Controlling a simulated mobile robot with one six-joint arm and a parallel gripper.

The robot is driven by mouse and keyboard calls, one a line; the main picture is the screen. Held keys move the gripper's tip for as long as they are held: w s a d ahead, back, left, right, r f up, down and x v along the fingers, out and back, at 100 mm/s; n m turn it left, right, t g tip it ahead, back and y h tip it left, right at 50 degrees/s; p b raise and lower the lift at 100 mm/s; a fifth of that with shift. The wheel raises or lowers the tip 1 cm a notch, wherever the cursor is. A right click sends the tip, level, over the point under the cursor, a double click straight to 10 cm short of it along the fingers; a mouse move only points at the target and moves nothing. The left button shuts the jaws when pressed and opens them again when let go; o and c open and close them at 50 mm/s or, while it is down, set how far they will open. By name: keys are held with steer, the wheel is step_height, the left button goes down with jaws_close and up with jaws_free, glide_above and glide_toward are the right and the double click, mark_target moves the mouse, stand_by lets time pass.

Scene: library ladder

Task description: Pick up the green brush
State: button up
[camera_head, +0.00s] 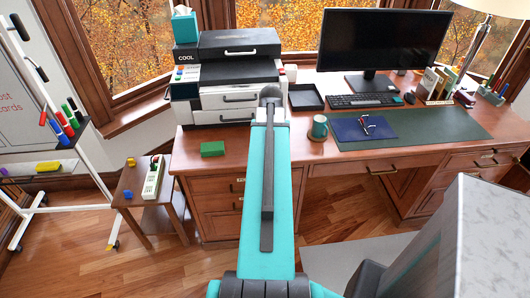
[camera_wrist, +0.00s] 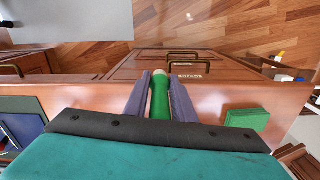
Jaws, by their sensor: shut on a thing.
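In the wrist view my gripper (camera_wrist: 160,82) is shut on a slim green thing with a pale tip, which I take for the green brush (camera_wrist: 160,98). It lies lengthwise between the two grey fingers. The rest of it is hidden behind the teal wrist body. The gripper is over the desk's front edge area, with drawer fronts beyond. In the head view my arm hides the gripper and the brush.
A green block (camera_head: 212,149) lies on the wooden desk near its left front; it also shows in the wrist view (camera_wrist: 247,119). A small side table (camera_head: 147,182) is at left.

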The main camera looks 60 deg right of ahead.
steer(key=shift+s+a+r, duration=0.1)
steer(key=shift+s+a, duration=0.75)
steer(key=shift+s, duration=0.15)
steer(key=w+a+r+n, duration=0.2)
steer(key=w+a+n, duration=0.3)
steer(key=w+a, duration=0.65)
steer(key=w+a+r+n, duration=0.2)
steer(key=w+a+n, duration=0.45)
steer(key=w, duration=0.85)
steer(key=w+a+r+n, duration=0.1)
steer(key=w+a, duration=0.3)
steer(key=a, duration=0.6)
steer(key=w+a+r+n, duration=0.2)
steer(key=w+a+n, duration=0.1)
steer(key=a, duration=0.8)
steer(key=w+a+r+n, duration=0.2)
steer(key=w+a, duration=0.3)
steer(key=a, duration=0.5)
steer(key=shift+a+n, duration=0.2)
steer(key=shift+n, duration=0.25)
